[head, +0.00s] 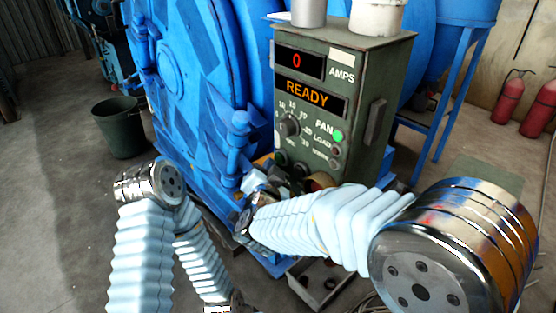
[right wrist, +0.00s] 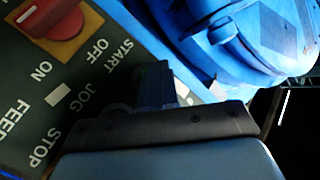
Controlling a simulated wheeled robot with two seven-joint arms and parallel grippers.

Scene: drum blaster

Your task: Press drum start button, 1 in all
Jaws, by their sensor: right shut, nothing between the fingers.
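The dark green control box (head: 345,70) stands in front of the blue drum machine, its display reading READY. In the right wrist view its lower panel (right wrist: 35,95) shows START, OFF, ON, JOG, FEED and STOP labels. My right gripper (head: 262,178) is at the lower front of the box. In the right wrist view its dark fingers (right wrist: 155,85) are shut and empty, close to the START label (right wrist: 122,58). The start button cannot be made out clearly; the fingers may cover it. Contact cannot be told. My left arm shows at left, its gripper out of view.
A red switch (right wrist: 55,30) is on the panel near OFF. The blue drum machine (head: 185,75) is behind and left of the box. A dark green bucket (head: 120,128) stands on the floor at left. Red fire extinguishers (head: 512,97) stand far right.

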